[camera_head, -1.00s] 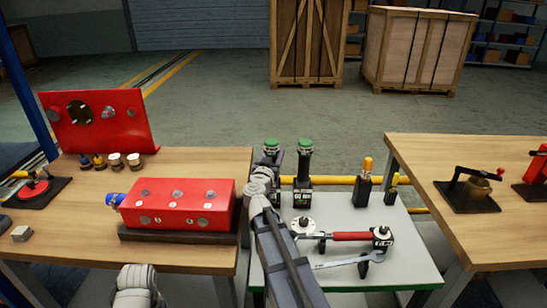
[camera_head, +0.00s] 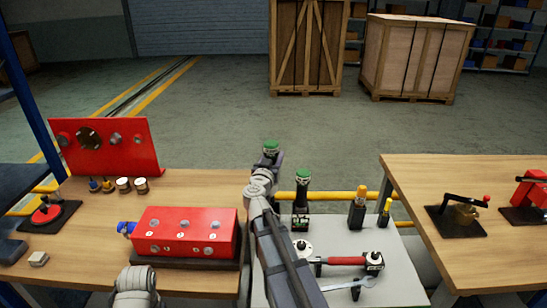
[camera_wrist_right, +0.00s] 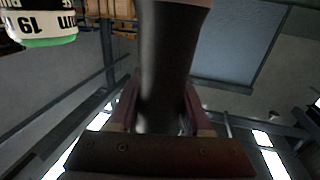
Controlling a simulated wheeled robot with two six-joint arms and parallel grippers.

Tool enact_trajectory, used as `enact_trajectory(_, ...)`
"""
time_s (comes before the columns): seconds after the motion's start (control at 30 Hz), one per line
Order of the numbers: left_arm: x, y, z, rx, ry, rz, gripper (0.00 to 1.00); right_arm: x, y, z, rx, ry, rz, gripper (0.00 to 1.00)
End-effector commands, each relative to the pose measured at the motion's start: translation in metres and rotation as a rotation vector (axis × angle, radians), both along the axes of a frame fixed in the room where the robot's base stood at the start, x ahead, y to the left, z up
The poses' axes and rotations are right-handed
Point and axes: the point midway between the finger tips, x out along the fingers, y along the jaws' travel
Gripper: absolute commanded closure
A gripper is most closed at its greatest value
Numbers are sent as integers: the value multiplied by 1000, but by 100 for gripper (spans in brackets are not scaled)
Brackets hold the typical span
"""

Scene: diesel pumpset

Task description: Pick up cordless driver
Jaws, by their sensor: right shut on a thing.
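A cordless driver with a dark grip and green top (camera_head: 271,147) is in my right gripper, mostly hidden behind my arm in the head view. In the right wrist view its dark handle (camera_wrist_right: 170,50) stands between the two fingers of my right gripper (camera_wrist_right: 160,108), which is shut on it. A second green-topped driver (camera_head: 303,190) stands upright on the grey table, just right of the held one and lower in the picture. Of my left arm only a link shows at the bottom; its gripper is out of view.
The grey table (camera_head: 400,262) also holds a red-handled wrench (camera_head: 345,261), an open-ended spanner (camera_head: 343,285) and two yellow-topped tools (camera_head: 358,207). A red block (camera_head: 185,232) sits on the left wooden bench (camera_head: 70,262). Another wooden bench (camera_head: 420,180) stands close on the right.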

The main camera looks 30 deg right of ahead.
Motion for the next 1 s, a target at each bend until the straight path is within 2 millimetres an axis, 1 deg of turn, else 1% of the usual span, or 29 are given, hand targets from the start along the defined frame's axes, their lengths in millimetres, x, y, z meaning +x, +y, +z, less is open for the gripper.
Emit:
enact_trajectory(0.03,0,0,19,0,0,0,50,0,0,19,-1,0,0,100)
enact_trajectory(0.2,0,0,47,0,0,0,50,0,0,47,-1,0,0,100)
enact_trajectory(0.3,0,0,58,0,0,0,50,0,0,58,-1,0,0,100)
enact_trajectory(0.4,0,0,65,0,0,0,50,0,0,65,-1,0,0,100)
enact_trajectory(0.5,0,0,68,0,0,0,50,0,0,68,-1,0,0,100)
enact_trajectory(0.8,0,0,67,0,0,0,50,0,0,67,-1,0,0,100)
enact_trajectory(0.83,0,0,67,0,0,0,50,0,0,67,-1,0,0,55)
enact_trajectory(1.0,0,0,67,0,0,0,50,0,0,67,-1,0,0,74)
